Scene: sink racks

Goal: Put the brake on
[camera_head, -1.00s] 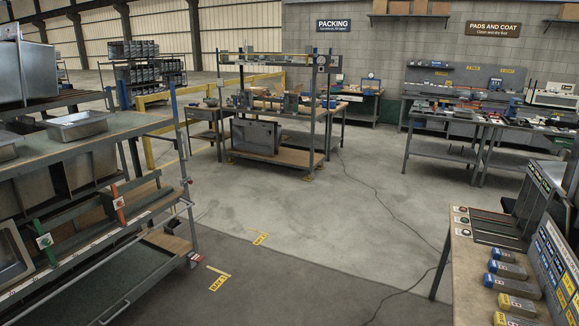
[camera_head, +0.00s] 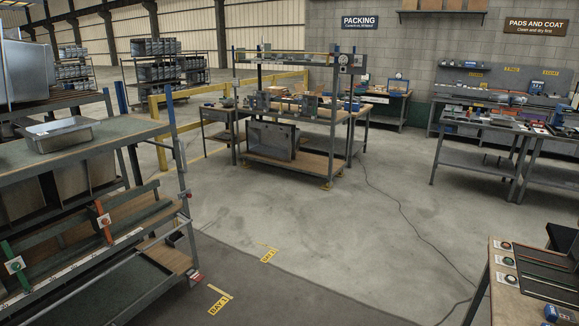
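A wheeled-looking sink rack (camera_head: 95,160) fills the left side, with a steel sink (camera_head: 60,134) on its green top. An orange lever (camera_head: 104,220) and a green lever (camera_head: 15,264) stand on its lower front rail. A small red part (camera_head: 196,278) shows at the rack's lower right corner; I cannot tell whether it is a brake pedal. Which part is the brake, and whether it is on, cannot be told from here. Neither of my grippers is in view.
Yellow floor labels (camera_head: 218,301) and (camera_head: 268,256) lie beside the rack. A shelf cart (camera_head: 280,170) stands ahead with a steel panel on it. A bench (camera_head: 520,295) is at the lower right. A black cable (camera_head: 410,215) crosses the otherwise open floor.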

